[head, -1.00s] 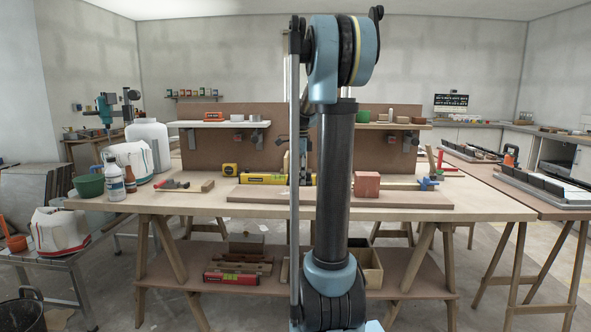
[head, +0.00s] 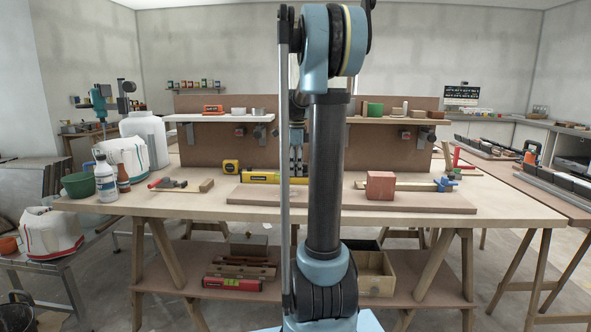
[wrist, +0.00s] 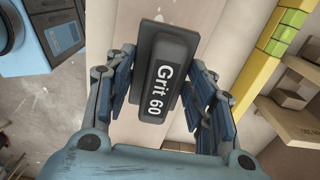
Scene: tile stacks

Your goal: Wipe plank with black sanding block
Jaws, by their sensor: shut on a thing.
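My gripper (wrist: 165,88) is shut on the black sanding block (wrist: 175,58), which carries a white "Grit 60" label; the fingers press on both its long sides. In the head view my gripper (head: 296,170) is partly hidden behind my arm, above the workbench, and the block cannot be made out there. The plank (head: 440,203) is a long, flat brown board lying along the front of the bench top. My arm hides its middle. I cannot tell whether the block touches the plank.
A yellow level (head: 261,177) lies just behind the plank. A reddish block (head: 380,186) stands on its right part, near a clamp (head: 444,184). A tape measure (head: 231,167) sits at the back left. Bottles and a green bowl (head: 78,185) stand at the bench's left end.

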